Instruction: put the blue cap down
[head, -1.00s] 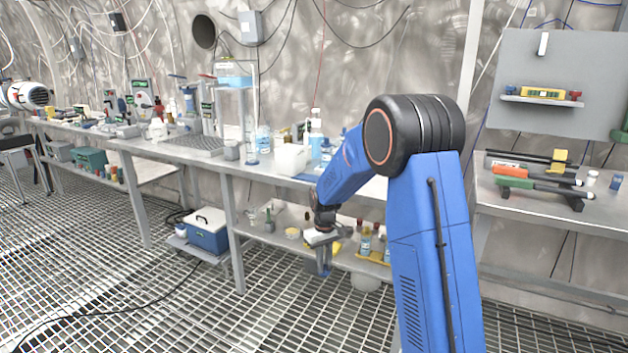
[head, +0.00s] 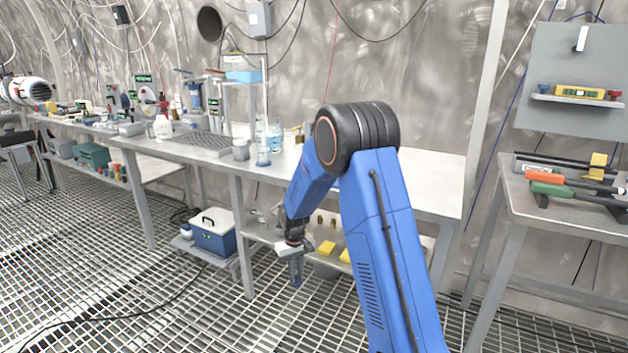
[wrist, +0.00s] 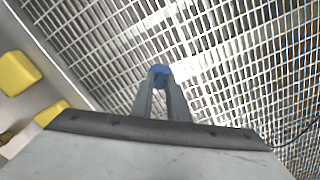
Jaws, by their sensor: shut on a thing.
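The blue cap (wrist: 160,71) shows in the wrist view, held between the fingertips of my gripper (wrist: 160,84). Below it is open metal floor grating. In the head view my gripper (head: 296,274) hangs pointing down, in front of the lower shelf of the workbench. The cap cannot be made out clearly in the head view.
The long workbench (head: 425,200) has a mostly bare right end. Yellow blocks (head: 326,248) lie on its lower shelf, and one also shows in the wrist view (wrist: 17,73). A blue cooler box (head: 213,236) stands left of my gripper. A side table (head: 505,197) holds tools at the right.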

